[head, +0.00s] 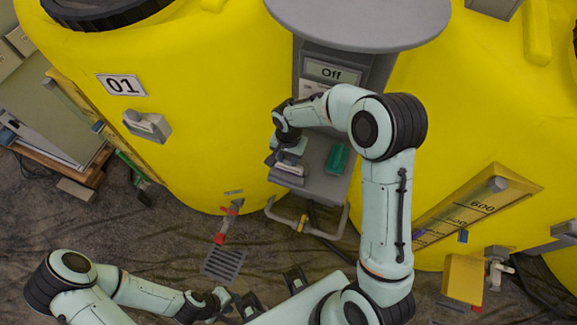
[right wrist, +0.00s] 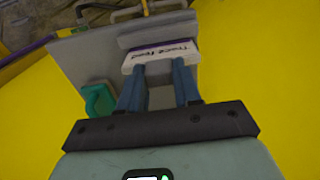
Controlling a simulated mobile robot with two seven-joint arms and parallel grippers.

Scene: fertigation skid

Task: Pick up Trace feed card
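The Trace feed card (right wrist: 160,54) is a white block with a purple edge and dark lettering, upside down in the right wrist view. It lies at the front of a grey shelf (head: 319,183) below the "Off" display. In the head view it is mostly hidden by my right gripper (head: 289,164). My right gripper, also in the right wrist view (right wrist: 160,76), has its two blue-grey fingers apart. Their tips are at the card's near edge, and the card is wider than the gap. I cannot tell whether they touch it. My left gripper (head: 221,303) is low, away from the shelf; its fingers are unclear.
A green holder (head: 338,158) stands on the shelf right of my right gripper; it also shows in the right wrist view (right wrist: 98,99). Yellow tanks (head: 215,90) flank the shelf. A grey pipe (head: 318,233) runs below it. A round grey top (head: 360,22) overhangs the display (head: 331,72).

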